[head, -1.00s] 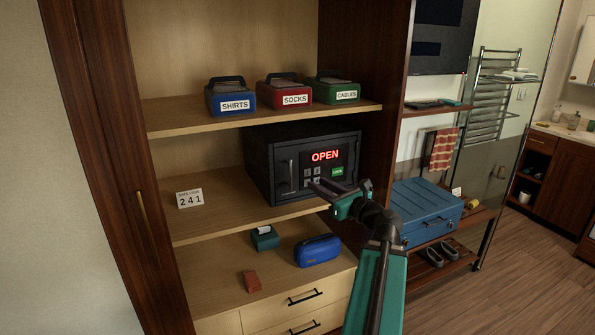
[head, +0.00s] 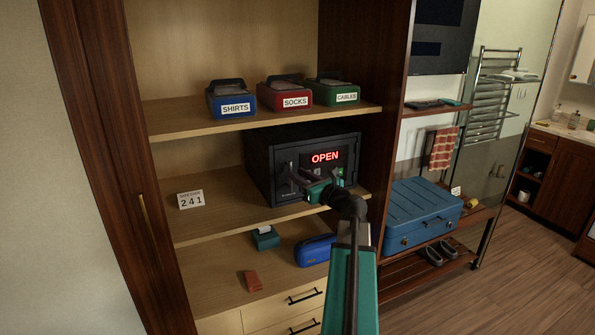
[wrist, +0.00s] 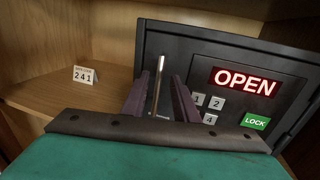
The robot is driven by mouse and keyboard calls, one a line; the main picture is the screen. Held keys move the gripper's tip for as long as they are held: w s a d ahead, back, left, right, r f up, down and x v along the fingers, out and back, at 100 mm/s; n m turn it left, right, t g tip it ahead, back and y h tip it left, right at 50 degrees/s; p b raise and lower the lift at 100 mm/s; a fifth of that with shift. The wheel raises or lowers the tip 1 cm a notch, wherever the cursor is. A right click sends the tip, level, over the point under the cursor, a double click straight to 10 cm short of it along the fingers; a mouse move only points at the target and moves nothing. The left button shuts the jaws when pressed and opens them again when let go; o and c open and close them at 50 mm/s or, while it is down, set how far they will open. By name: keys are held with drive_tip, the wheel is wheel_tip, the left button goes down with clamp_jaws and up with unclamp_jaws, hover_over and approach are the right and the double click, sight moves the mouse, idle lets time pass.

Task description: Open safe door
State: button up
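The dark safe (head: 284,150) stands on the middle shelf with its door shut. Its display (head: 325,157) reads OPEN in red. My gripper (head: 300,179) is in front of the door and hides part of the keypad and handle. In the wrist view my gripper (wrist: 159,98) is open, with its two purple-grey fingers apart. The upright metal door handle (wrist: 158,84) shows between the fingers, and neither finger visibly touches it. Its lower part is near the fingers; exact depth is hard to tell. The green LOCK button (wrist: 255,121) is right of the keypad (wrist: 207,108).
A 241 code card (head: 190,199) stands left of the safe, with bare shelf between. Labelled boxes (head: 283,96) sit on the shelf above. A blue case (head: 314,250) and a teal box (head: 265,238) lie below. A blue suitcase (head: 421,213) is at right.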

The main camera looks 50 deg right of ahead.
drive_tip(key=shift+w+d, duration=0.2)
drive_tip(key=shift+w, duration=1.1)
drive_tip(key=shift+c, duration=0.3)
clamp_jaws()
